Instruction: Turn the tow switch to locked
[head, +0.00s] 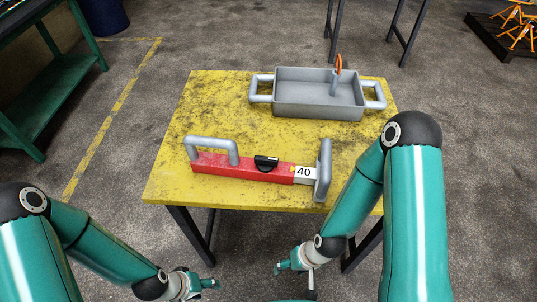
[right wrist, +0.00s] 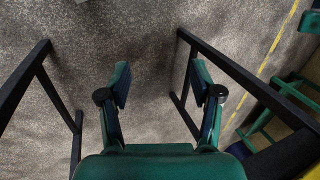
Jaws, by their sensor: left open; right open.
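A red jack bar (head: 240,169) lies on the yellow table (head: 160,180), with a grey loop handle (head: 212,145) at its left and a grey upright handle (head: 324,170) at its right. A black switch (head: 266,162) sits on top of the bar, beside a white label (head: 305,172) reading 40. The switch's setting is too small to tell. My left gripper (head: 207,284) is low in front of the table, open and empty. My right gripper (head: 284,267) is also below the table's front edge, apart from the bar. In the right wrist view its open fingers (right wrist: 160,85) have only floor between them.
A grey tray (head: 318,113) with side handles and an orange-topped valve (head: 338,68) stands at the table's back. Dark table legs (head: 202,235) stand near both grippers. A green bench (head: 45,90) is at the left. The table's left part is clear.

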